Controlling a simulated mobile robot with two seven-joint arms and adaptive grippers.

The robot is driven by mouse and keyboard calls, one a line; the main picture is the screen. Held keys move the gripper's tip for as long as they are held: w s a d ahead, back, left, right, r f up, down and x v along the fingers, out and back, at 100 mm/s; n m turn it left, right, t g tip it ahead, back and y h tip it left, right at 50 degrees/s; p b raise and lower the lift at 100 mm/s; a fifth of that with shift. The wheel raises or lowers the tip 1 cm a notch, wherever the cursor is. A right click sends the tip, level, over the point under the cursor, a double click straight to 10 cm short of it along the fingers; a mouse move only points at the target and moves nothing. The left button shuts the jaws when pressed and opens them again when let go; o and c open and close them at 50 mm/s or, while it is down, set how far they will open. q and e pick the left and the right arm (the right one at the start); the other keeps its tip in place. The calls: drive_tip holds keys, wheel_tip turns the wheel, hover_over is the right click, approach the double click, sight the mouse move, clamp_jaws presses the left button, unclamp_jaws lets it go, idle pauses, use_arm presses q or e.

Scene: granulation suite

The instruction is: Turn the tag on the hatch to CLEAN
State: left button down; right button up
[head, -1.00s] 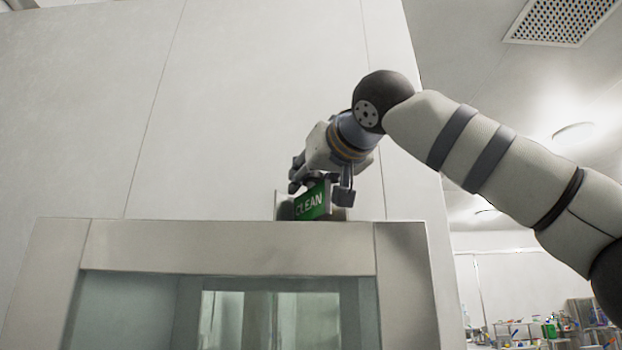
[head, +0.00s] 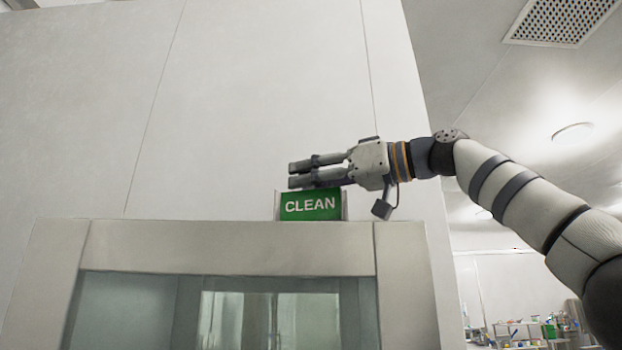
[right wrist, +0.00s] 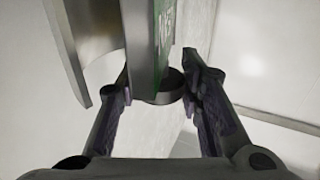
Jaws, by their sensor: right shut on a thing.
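The tag (head: 310,206) is a green plate with white CLEAN lettering. It stands on top of the hatch frame (head: 230,246), its green side facing the head camera squarely and the word upright. The tag's far side is hidden. My left gripper is in neither view.
A grey upright bracket (head: 345,207) flanks the tag. A plain white wall (head: 240,110) rises behind it. Below is the hatch's glass (head: 270,315). At the far lower right are shelves with small items (head: 520,332). The space left of the gripper is clear.

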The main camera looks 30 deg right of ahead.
drive_tip(key=shift+n+y, duration=0.3)
drive_tip(key=shift+y, duration=0.1)
drive_tip(key=o, duration=1.2)
drive_tip(key=v, duration=1.2)
drive_tip(key=shift+d+r, duration=0.1)
drive_tip(key=shift+r, duration=0.05)
drive_tip(key=a+h, duration=0.1)
drive_tip(key=a+f+m+h, duration=0.2)
drive_tip(key=a, duration=0.1)
drive_tip(key=shift+w+a+f+h, duration=0.1)
drive_tip(key=shift+f+h, duration=0.1)
drive_tip(key=shift+h, duration=0.2)
drive_tip(key=a+m+h, duration=0.1)
drive_tip(key=m+h, duration=0.1)
drive_tip(key=h, duration=0.1)
drive_tip(key=shift+s+a, duration=0.4)
wheel_tip(320, 180, up, 3)
drive_tip(key=s+a+m+t+h, duration=0.1)
drive_tip(key=s+m+t+h, duration=0.2)
drive_tip(key=h, duration=0.1)
drive_tip(key=w, duration=1.2)
drive_tip(key=shift+f, duration=0.1)
